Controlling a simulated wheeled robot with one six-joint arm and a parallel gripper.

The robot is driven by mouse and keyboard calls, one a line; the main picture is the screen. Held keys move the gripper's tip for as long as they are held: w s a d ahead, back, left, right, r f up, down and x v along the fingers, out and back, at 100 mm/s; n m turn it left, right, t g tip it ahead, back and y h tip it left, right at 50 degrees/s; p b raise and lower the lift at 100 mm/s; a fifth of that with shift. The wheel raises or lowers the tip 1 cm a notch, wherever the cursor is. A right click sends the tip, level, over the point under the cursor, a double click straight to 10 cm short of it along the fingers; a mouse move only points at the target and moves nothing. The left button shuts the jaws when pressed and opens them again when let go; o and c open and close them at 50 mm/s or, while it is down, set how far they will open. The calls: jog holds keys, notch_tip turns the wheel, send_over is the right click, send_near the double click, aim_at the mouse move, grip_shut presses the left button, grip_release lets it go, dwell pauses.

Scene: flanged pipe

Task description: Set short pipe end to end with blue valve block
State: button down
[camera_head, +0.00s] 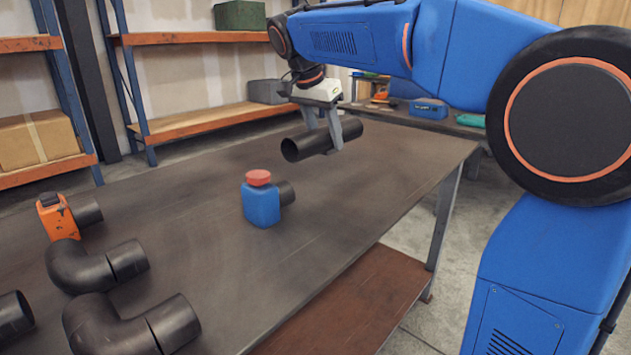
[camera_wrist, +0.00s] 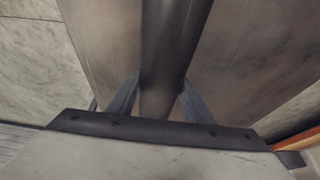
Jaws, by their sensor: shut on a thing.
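The short pipe (camera_head: 316,141) is a black open tube. My gripper (camera_head: 334,146) is shut on it and holds it roughly level above the table. In the wrist view the pipe (camera_wrist: 170,50) runs up between the two fingers of my gripper (camera_wrist: 158,100). The blue valve block (camera_head: 261,205) stands upright on the table, with a red cap on top and a black stub (camera_head: 286,192) on its right side. The held pipe is apart from the block, behind it and to the right in the head view.
Several black elbow pipes (camera_head: 82,270) lie at the table's left and near side, with an orange-bodied pipe piece (camera_head: 57,218) beside them. The grey table (camera_head: 190,214) is bare around the blue block. Shelves (camera_head: 190,122) and a back bench (camera_head: 440,122) stand beyond.

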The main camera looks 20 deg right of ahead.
aim_at(313, 132)
jog(key=shift+f, duration=4.65)
jog(key=c, duration=0.9)
grip_release()
jog(key=shift+f, duration=0.15)
jog(key=v, duration=1.2)
